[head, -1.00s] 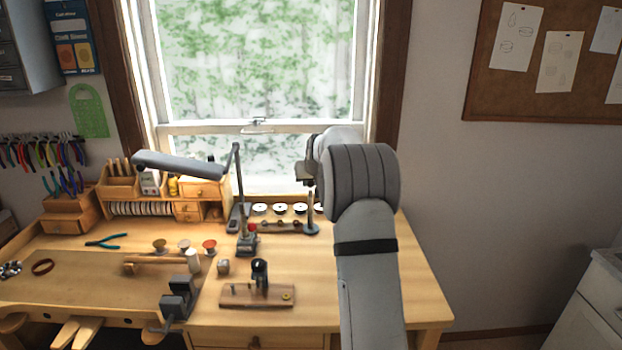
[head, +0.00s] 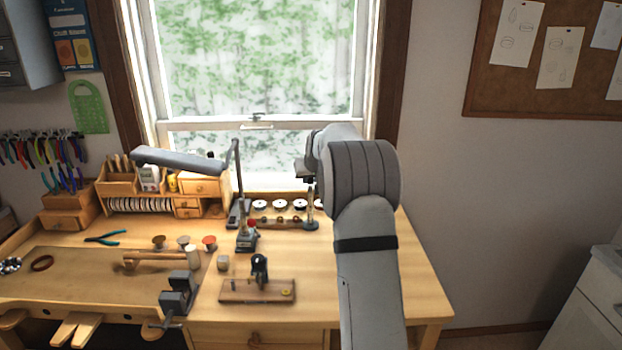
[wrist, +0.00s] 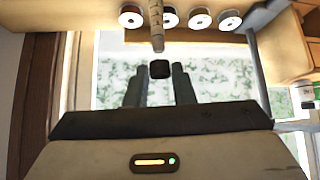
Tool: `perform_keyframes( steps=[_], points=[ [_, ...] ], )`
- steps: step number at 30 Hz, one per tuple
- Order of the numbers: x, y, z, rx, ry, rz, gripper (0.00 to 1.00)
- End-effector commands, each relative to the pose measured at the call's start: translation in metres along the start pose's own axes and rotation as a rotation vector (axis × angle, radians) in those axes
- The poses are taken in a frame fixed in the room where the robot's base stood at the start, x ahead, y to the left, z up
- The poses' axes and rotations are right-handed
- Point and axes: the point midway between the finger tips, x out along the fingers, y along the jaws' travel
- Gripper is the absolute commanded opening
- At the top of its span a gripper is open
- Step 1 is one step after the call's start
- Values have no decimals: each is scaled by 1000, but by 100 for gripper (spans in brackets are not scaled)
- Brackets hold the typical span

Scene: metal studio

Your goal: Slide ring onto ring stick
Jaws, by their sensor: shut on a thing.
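The ring stick (head: 311,212) stands upright on a round dark base at the back right of the bench. In the wrist view the tapered, marked stick (wrist: 157,24) comes in from the top, its narrow end towards my fingers. My gripper (wrist: 160,80) has its two fingers around a small dark, rounded-square thing, apparently the ring (wrist: 160,69), seen edge-on. It lies close to the tip of the stick, and a narrow gap shows between them in this view. In the head view my gripper (head: 306,175) is just above the stick, and the ring is too small to make out.
Several white spools (head: 279,205) stand behind the stick, and a small wooden stand (head: 280,221) is left of it. A desk lamp (head: 180,161) and a red-topped tool (head: 248,237) are further left. The bench's right front (head: 410,280) is clear.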

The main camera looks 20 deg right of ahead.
Motion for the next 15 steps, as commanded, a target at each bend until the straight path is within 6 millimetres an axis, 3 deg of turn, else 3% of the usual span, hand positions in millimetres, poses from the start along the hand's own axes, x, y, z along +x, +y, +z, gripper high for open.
perform_keyframes(
  steps=[15],
  points=[
    [9,0,8,0,0,0,5]
  ],
)
